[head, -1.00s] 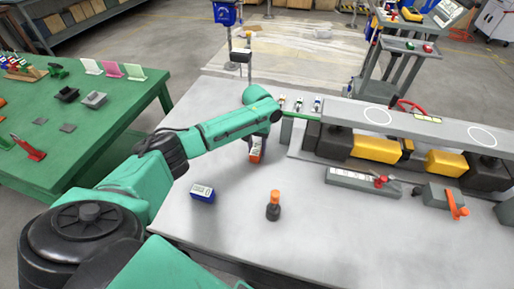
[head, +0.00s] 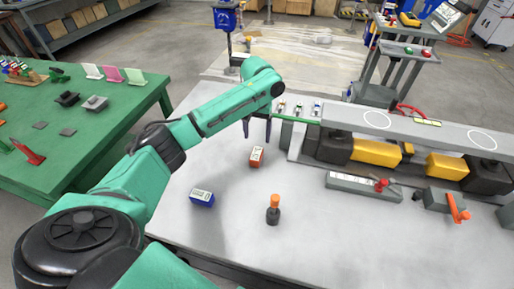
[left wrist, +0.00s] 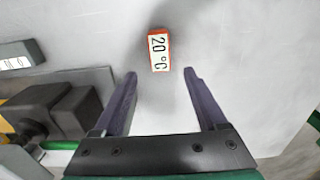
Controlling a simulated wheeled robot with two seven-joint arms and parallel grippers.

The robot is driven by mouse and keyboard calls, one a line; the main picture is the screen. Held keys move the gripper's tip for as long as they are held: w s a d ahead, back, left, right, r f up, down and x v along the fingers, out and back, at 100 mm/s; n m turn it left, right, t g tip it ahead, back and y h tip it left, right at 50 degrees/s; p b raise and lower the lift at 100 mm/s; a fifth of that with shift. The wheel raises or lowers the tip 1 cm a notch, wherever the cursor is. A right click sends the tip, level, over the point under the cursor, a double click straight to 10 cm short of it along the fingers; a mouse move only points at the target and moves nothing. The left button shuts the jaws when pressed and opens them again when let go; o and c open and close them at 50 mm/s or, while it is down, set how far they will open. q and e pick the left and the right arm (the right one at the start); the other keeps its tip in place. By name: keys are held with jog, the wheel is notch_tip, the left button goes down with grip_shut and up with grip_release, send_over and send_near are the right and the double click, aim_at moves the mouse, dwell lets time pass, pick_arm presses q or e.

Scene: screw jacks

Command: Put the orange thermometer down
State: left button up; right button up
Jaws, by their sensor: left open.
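The orange thermometer (head: 256,157) stands on the grey table, apart from any gripper. In the left wrist view it (left wrist: 159,49) shows a "20 °C" face and lies beyond the fingertips, between their lines. My left gripper (head: 257,132) is open and empty, raised above and behind the thermometer. Its two dark fingers (left wrist: 160,75) are spread wide in the left wrist view. My right gripper is not in view.
A blue box-shaped device (head: 202,198) and an orange-topped dark bottle-like object (head: 273,210) stand nearer on the table. A grey rig with yellow blocks (head: 376,150) fills the right rear. A grey bar with a red knob (head: 364,187) lies before it.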

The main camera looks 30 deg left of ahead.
aim_at(256, 153)
pick_arm(q)
jog(key=shift+o, duration=1.2)
notch_tip(256, 153, up, 3)
jog(key=shift+f, duration=0.2)
jog(key=shift+o, duration=0.8)
jog(key=shift+r+m, duration=0.2)
jog(key=shift+m, duration=0.2)
jog(key=f+m, duration=0.4)
jog(key=m, duration=0.1)
jog(key=f+m, duration=0.4)
jog(key=m, duration=0.2)
jog(key=s+f+m+p, duration=0.1)
jog(key=f+m, duration=0.3)
jog(key=m, duration=0.2)
jog(key=shift+d+f, duration=0.15)
jog(key=shift+f, duration=0.05)
